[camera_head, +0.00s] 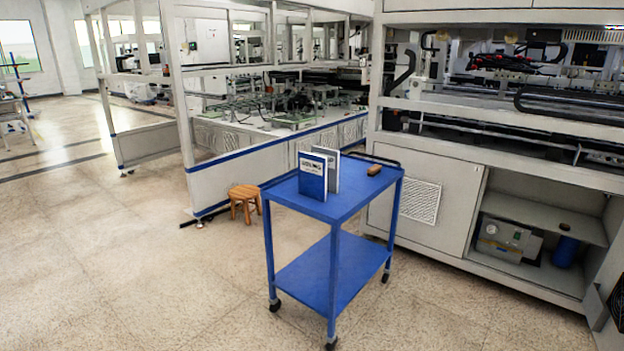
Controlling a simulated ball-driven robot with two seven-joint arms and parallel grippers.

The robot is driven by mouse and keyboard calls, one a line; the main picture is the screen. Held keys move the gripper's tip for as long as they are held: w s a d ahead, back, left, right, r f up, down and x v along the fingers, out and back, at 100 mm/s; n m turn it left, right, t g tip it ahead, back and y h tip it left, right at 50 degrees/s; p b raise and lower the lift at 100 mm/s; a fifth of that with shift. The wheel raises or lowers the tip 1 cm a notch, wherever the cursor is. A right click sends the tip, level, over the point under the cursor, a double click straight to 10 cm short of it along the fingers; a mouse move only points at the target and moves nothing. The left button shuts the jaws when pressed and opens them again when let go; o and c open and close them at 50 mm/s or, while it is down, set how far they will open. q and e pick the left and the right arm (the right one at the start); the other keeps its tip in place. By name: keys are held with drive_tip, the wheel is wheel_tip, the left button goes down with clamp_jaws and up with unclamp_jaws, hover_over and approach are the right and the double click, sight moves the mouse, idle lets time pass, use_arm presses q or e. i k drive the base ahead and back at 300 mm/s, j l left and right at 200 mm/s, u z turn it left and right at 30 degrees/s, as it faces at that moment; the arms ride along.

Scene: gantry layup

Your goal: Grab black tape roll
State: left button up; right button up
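I cannot make out a black tape roll in the head view. A blue cart (300,203) stands ahead, right of the middle. On its top shelf a blue-and-white book or box (313,178) stands upright, with a grey one (330,160) upright just behind it. A small brown object (374,170) lies near the cart's far right corner. A thin dark curved bar (384,161) runs along the far edge, and it looks like the cart's handle. Neither of my grippers is in view.
The cart's lower shelf (325,270) looks empty. A wooden stool (245,203) stands left behind the cart. A large grey machine cabinet (432,195) with an open bay blocks the right. The speckled floor (130,270) is clear at the left and front.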

sight(563, 228)
drive_tip(key=z, duration=1.45)
drive_tip(key=i+u, duration=0.25)
drive_tip(key=i, duration=0.9)
